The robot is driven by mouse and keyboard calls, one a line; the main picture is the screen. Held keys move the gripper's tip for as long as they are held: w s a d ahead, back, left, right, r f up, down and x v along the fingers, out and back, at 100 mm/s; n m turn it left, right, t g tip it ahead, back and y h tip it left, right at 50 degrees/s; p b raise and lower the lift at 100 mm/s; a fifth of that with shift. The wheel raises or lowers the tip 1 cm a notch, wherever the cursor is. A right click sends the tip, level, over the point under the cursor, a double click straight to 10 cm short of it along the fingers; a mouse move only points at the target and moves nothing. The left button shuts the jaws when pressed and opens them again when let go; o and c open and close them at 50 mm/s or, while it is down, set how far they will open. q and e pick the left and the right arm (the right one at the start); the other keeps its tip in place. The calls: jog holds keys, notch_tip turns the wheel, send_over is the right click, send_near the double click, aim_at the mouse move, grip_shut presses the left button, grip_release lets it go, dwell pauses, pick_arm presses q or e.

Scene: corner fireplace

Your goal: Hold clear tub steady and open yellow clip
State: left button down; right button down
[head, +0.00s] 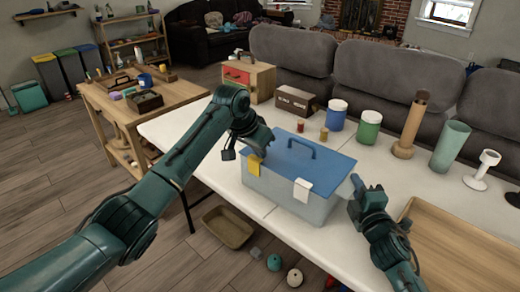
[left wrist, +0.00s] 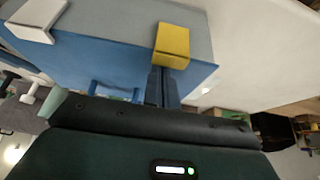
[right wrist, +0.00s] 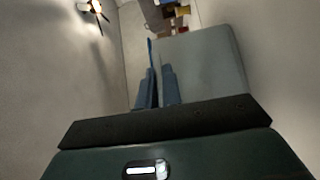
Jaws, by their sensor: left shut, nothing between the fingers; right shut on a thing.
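The clear tub (head: 318,207) stands on the white table with its blue lid (head: 325,165) on. The yellow clip (head: 254,165) is at the left of its front rim, a white clip (head: 302,190) at the right. My left gripper (head: 264,148) is shut and empty at the lid edge beside the yellow clip. In the left wrist view its closed fingers (left wrist: 162,88) reach the edge of the yellow clip (left wrist: 172,42); whether the clip is fastened is unclear. My right gripper (head: 356,187) is shut on the tub's right end; its fingers (right wrist: 157,88) flank the tub's edge.
A wooden tray (head: 465,250) lies right of my right arm. Blue (head: 337,115) and green (head: 368,127) canisters, a wooden holder (head: 410,130) and a teal cup (head: 450,146) stand behind the tub. Small jars stand behind the lid. A basket (head: 227,228) is on the floor.

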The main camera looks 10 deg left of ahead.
aim_at(258, 158)
pick_arm(q)
jog(key=shift+s+a, duration=0.1)
jog(key=shift+s, duration=0.05)
jog(key=s+t+h, duration=0.1)
jog(key=a+t+h, duration=0.1)
jog(key=s+a+t, duration=0.1)
jog(key=t, duration=0.1)
jog(key=shift+s+f+h, duration=0.3)
jog(key=shift+s+h, duration=0.05)
jog(key=shift+h, duration=0.05)
jog(key=shift+r+t, duration=0.1)
jog(key=shift+t, duration=0.2)
jog(key=shift+w+d, duration=0.15)
jog(key=shift+w+d+f, duration=0.2)
jog(key=shift+w+d, duration=0.15)
jog(key=shift+w, duration=0.2)
jog(key=shift+r, duration=0.1)
jog(key=w+r, duration=0.1)
jog(key=w+d+r, duration=0.1)
jog(key=r, duration=0.1)
jog(key=shift+d+r, duration=0.15)
jog(key=shift+d, duration=0.05)
jog(key=s+a+r, duration=0.3)
jog(key=s+a, duration=0.2)
jog(key=s, duration=0.3)
jog(key=shift+a, duration=0.2)
